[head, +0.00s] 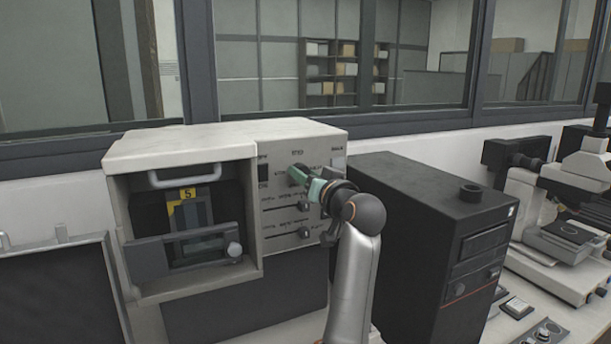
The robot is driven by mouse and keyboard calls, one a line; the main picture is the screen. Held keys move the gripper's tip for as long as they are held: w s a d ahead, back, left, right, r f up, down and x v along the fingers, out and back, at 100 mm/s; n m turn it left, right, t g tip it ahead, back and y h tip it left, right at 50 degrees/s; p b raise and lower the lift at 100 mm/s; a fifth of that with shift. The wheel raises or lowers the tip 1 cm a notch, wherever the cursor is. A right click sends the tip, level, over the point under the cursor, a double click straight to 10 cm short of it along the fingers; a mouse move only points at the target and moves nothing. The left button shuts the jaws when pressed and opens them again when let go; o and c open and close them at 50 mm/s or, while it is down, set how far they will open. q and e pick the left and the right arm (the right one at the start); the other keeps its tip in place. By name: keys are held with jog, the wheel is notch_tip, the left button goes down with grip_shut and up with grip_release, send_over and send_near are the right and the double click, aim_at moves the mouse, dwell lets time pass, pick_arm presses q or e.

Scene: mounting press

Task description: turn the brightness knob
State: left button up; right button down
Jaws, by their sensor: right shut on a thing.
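The mounting press (190,140) is a pale grey box with an open chamber on its left and a control panel (278,222) on its right. The panel carries several knobs and sliders with small lettering. My right gripper (305,178) has greenish fingers and reaches the upper part of the panel from the right. It is shut on a dark knob (294,172), mostly covered by the fingers. I cannot read which label belongs to this knob. Two more knobs (303,206) (303,232) show below, at the slider rows. My left gripper is not in view.
A black cabinet (415,215) stands close right of the press, beside my right arm. Microscopes (575,180) stand further right on the bench. A dark open lid or panel (60,295) is at the left. Windows run behind.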

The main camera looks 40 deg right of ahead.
jog(key=shift+f+m, duration=0.1)
jog(key=shift+m, duration=4.8)
jog(key=shift+c, duration=1.9)
grip_release()
jog(key=shift+s, duration=0.1)
jog(key=b+v, duration=0.2)
jog(key=v, duration=1)
jog(key=shift+s, duration=0.2)
